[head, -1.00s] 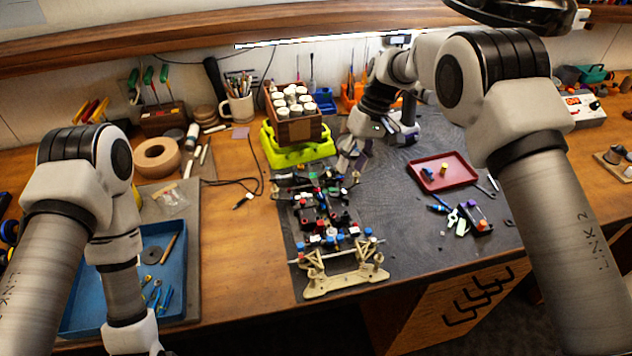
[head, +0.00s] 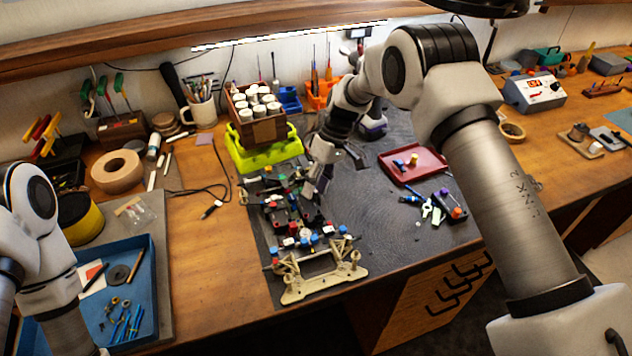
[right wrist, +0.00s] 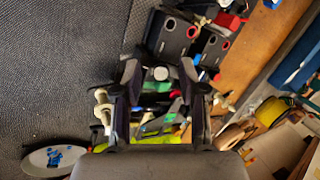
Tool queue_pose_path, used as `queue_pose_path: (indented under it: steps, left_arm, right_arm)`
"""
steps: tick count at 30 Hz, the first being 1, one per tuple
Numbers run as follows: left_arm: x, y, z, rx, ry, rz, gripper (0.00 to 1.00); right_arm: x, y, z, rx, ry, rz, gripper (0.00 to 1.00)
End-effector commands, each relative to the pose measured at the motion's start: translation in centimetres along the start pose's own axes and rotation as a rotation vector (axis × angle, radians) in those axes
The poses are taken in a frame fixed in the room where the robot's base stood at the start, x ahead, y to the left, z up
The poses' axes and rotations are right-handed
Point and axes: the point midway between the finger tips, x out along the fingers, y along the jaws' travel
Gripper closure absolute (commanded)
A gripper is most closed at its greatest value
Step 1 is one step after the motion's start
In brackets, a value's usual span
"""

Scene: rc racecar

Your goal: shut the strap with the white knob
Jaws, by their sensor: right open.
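The RC car chassis (head: 312,283) lies on the dark mat, its beige end toward me and several coloured knobs along it. My right gripper (head: 312,193) is over the far half of the chassis, pointing down, and hides part of it. In the right wrist view my right gripper (right wrist: 160,75) is open. A pale round knob (right wrist: 161,73) shows between its fingertips, with no clear contact. I cannot tell from the head view which strap carries this knob. My left arm shows at the lower left, but its gripper is out of view.
A yellow-green stand (head: 262,154) with a wooden box of white jars (head: 262,131) is just behind the chassis. A red tray (head: 413,176) and small tools lie to the right. A blue tray (head: 152,262) is at left.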

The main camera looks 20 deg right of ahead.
Motion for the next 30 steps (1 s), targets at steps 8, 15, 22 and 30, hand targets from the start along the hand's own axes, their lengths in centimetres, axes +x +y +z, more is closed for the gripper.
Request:
queue_pose_path:
  steps: [8,15,22,30]
  left_arm:
    - [0.1,0.0,0.0,0.000,0.000,0.000,0.22]
    - [0.0,0.0,0.0,0.000,0.000,0.000,0.22]
    - [-1.1,0.0,0.0,0.000,0.000,0.000,0.22]
    - [-0.8,0.0,0.0,0.000,0.000,0.000,0.22]
  right_arm:
    - [0.0,0.0,0.0,0.000,0.000,0.000,0.98]
    - [0.0,-0.1,-0.1,0.000,-0.007,0.012,1.00]
    - [0.6,-1.1,-0.6,0.042,-0.113,0.258,1.00]
    - [1.3,-1.2,-0.8,0.086,-0.188,0.447,1.00]
